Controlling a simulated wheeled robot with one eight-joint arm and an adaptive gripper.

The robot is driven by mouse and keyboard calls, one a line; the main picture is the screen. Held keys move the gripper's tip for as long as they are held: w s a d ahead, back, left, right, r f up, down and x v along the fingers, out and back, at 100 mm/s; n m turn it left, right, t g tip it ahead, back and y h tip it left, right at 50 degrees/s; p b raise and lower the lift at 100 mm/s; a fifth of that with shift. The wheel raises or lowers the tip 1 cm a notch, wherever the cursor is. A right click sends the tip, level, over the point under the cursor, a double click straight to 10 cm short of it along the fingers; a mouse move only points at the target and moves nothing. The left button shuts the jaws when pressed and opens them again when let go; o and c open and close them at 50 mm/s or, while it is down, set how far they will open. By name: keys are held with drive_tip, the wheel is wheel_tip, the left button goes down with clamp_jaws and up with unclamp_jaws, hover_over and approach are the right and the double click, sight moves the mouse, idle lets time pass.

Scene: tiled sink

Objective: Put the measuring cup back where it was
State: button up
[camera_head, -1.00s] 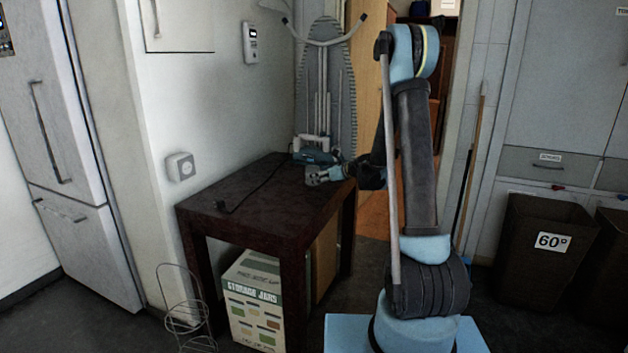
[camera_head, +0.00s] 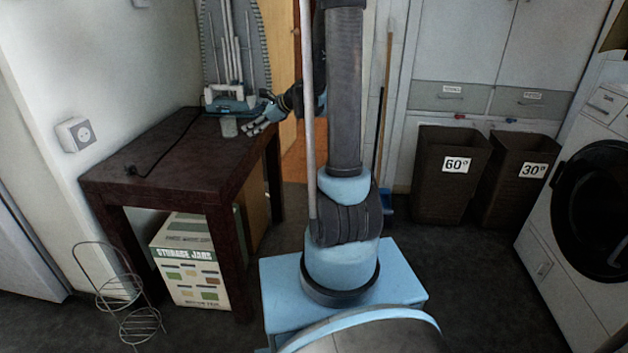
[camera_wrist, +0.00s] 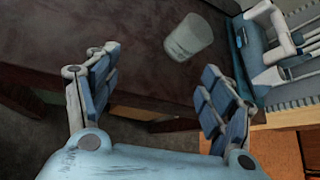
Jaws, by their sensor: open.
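The measuring cup (camera_wrist: 188,38) is a pale, cloudy cup on the dark table, ahead of my gripper in the wrist view. In the head view the measuring cup (camera_head: 229,127) stands near the table's far right corner, in front of the iron. My gripper (camera_wrist: 160,70) is open and empty, its fingers apart. The cup lies beyond the fingertips, not between them. In the head view my gripper (camera_head: 258,127) is at the table's right edge, just right of the cup.
The dark table (camera_head: 165,165) is mostly bare, with a black cord across it. A blue and white iron (camera_head: 232,100) stands behind the cup, before an ironing board (camera_head: 235,45). A storage jars box (camera_head: 190,262) is under the table. Laundry baskets (camera_head: 450,175) stand at right.

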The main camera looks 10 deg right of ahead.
drive_tip(key=s+d+f+n+g+h, duration=0.1)
drive_tip(key=s+d+n, duration=0.4)
drive_tip(key=s, duration=0.8)
drive_tip(key=s+d+f+n+g+h, duration=0.2)
drive_tip(key=s+d+n+h, duration=0.3)
drive_tip(key=s+n, duration=0.4)
drive_tip(key=s+d+f+n+g+h, duration=0.1)
drive_tip(key=s+d+f+n+h, duration=0.2)
drive_tip(key=s, duration=1.4)
drive_tip(key=d+n, duration=0.3)
drive_tip(key=n, duration=0.1)
drive_tip(key=shift+s+d+g+h, duration=0.2)
drive_tip(key=shift+d+g+h, duration=0.1)
drive_tip(key=shift+d+g, duration=0.1)
drive_tip(key=shift+a+f, duration=0.1)
drive_tip(key=shift+w+f, duration=0.2)
drive_tip(key=shift+w, duration=0.2)
drive_tip(key=shift+c, duration=0.4)
